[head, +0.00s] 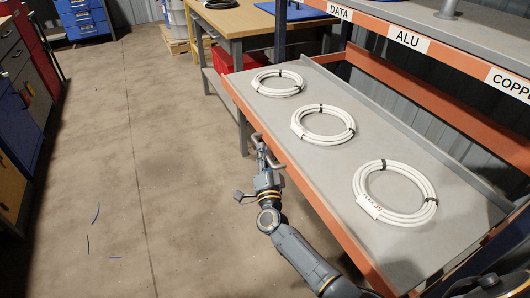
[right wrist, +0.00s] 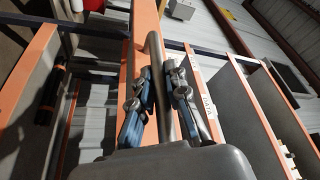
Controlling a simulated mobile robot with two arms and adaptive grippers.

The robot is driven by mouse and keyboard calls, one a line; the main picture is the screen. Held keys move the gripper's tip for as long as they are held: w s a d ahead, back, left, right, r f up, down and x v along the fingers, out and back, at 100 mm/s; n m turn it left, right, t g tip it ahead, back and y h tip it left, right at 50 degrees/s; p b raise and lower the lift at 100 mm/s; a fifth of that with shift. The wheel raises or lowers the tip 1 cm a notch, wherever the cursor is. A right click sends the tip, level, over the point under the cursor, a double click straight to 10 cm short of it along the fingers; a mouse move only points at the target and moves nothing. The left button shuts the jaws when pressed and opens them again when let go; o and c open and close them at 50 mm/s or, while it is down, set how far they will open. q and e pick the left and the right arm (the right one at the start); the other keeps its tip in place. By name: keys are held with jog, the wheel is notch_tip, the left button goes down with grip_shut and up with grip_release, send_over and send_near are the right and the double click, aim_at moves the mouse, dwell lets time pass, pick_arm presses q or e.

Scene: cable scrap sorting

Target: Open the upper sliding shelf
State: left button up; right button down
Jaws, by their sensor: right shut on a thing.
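The sliding shelf (head: 318,172) is a grey tray with an orange front edge (head: 303,187). Three white cable coils lie on it: one at the far end (head: 277,83), one in the middle (head: 322,123) and one at the near end (head: 394,192). The tray juts out in front of the orange label beam (head: 372,24). My right gripper (head: 264,157) is at the front edge, shut on the handle. In the right wrist view the handle (right wrist: 157,60) is a grey bar between the two fingers (right wrist: 158,98). My left gripper is not in view.
A wooden-topped workbench (head: 236,19) stands beyond the shelf, with a red bin (head: 235,58) under it. Cabinets (head: 20,100) line the left side. The concrete floor (head: 150,160) between is open, with a few small blue wire scraps (head: 97,213).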

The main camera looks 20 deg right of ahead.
jog(key=shift+f, duration=0.1)
jog(key=c, duration=1.3)
grip_release()
jog(key=shift+c, duration=0.2)
jog(key=shift+s, duration=0.15)
jog(key=v, duration=1.1)
jog(key=shift+s, duration=0.4)
jog(key=shift+a, duration=0.2)
